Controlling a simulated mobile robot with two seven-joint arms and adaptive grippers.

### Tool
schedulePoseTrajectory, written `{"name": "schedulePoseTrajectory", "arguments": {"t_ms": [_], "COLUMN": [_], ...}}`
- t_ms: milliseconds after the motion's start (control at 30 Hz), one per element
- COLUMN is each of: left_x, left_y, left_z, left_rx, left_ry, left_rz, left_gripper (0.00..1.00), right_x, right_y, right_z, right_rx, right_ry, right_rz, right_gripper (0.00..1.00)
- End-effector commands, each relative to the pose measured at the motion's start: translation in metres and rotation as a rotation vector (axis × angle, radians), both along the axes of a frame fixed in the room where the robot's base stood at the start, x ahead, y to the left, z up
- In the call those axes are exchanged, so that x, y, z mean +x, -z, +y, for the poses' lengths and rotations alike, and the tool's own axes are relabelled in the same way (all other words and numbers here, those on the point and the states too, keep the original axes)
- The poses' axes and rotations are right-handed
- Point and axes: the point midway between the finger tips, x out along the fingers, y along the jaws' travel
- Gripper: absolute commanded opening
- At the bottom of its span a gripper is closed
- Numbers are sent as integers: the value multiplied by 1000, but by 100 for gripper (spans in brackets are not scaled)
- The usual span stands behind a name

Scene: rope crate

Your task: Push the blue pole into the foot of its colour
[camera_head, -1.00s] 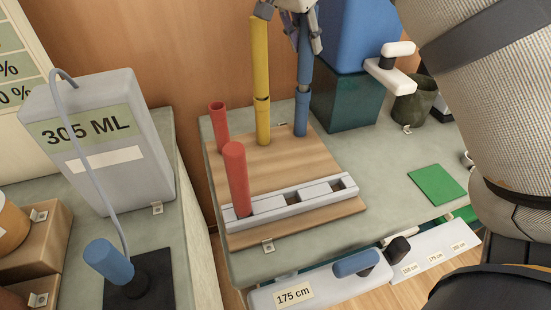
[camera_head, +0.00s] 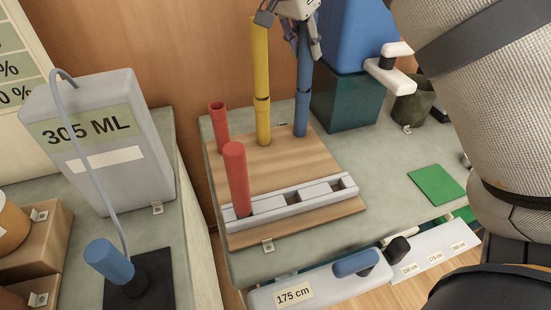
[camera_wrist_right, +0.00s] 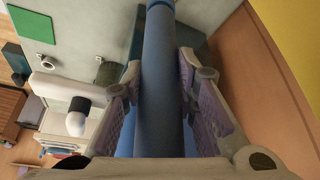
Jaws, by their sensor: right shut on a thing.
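The blue pole (camera_head: 303,75) stands nearly upright at the back of the wooden board. Its lower end meets the blue foot (camera_head: 301,118); how deep it sits in the foot I cannot tell. My right gripper (camera_head: 306,42) is shut on the upper part of the pole, near the top edge of the head view. In the right wrist view, the pole (camera_wrist_right: 160,80) runs between the two fingers of the gripper (camera_wrist_right: 160,95). My left gripper is not in view.
The yellow pole (camera_head: 260,65) stands in line with its foot, close left of the blue one. A red pole (camera_head: 237,180) stands in the grey rack (camera_head: 290,203), with an empty red foot (camera_head: 218,118) behind. A teal box (camera_head: 350,100) is close right of the blue foot.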

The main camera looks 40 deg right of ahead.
Motion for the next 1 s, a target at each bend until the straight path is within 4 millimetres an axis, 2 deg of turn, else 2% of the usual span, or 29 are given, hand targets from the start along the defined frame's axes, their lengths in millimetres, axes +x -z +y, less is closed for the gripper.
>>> {"name": "schedulePoseTrajectory", "arguments": {"t_ms": [833, 867, 933, 1000], "left_x": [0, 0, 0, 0], "left_y": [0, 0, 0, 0], "left_z": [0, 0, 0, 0], "left_rx": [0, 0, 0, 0], "left_ry": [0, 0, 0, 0], "left_rz": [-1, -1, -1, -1], "left_gripper": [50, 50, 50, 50], "right_x": [0, 0, 0, 0], "right_y": [9, 9, 9, 9], "right_z": [0, 0, 0, 0], "right_rx": [0, 0, 1, 0], "right_ry": [0, 0, 0, 0], "right_rz": [0, 0, 0, 0], "right_gripper": [0, 31, 47, 50]}}
